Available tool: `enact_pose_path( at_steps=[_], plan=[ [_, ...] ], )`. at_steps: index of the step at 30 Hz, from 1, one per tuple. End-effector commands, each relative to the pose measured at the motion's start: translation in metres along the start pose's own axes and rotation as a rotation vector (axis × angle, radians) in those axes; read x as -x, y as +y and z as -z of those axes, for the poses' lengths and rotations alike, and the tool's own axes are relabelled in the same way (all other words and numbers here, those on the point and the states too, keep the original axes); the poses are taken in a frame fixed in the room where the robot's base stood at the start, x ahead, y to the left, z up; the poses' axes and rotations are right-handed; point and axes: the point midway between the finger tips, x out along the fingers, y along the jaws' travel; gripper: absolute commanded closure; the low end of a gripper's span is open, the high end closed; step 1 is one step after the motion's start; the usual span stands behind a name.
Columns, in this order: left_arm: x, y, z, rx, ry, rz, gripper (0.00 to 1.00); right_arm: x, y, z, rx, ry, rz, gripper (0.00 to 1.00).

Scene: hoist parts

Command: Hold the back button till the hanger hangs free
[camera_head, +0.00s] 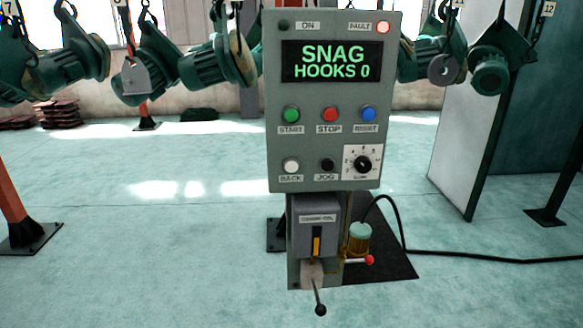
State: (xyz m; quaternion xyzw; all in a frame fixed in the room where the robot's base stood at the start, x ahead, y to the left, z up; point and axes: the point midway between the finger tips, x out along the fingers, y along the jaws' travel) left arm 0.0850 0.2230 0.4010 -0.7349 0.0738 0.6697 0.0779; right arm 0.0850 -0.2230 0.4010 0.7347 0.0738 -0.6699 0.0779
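A grey control panel (325,135) stands upright in front of me. Its screen (331,62) reads "SNAG HOOKS 0" in green letters. The white back button (291,166) is at the lower left of the panel, above a "BACK" label, with nothing touching it. The fault lamp (383,28) at the top right looks lit pale red, and the on lamp (284,26) looks dark. Green motor-like parts hang from hooks behind the panel, at left (180,70) and right (490,70). I cannot tell which hanger is snagged. Neither of my grippers is in view.
Below the panel are a grey box (316,228), a lever with a black knob (320,309) and a red-knobbed handle (369,260). A black cable (480,258) runs right along the floor. Orange posts stand at left. The floor (130,260) left of the panel is clear.

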Motion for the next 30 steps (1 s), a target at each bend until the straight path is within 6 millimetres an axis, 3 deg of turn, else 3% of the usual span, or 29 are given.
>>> enact_pose_path(
  at_steps=[4,5,6,8,30],
  plan=[
    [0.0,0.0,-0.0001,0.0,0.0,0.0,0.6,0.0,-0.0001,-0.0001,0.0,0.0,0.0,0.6],
    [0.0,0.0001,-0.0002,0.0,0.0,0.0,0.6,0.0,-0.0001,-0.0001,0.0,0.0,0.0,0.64],
    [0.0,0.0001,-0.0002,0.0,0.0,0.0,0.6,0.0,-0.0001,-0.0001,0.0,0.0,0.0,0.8],
    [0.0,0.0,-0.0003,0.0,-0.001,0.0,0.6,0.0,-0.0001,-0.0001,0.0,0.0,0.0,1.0],
    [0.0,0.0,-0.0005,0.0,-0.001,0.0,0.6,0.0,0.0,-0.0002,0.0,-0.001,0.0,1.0]
  ],
)
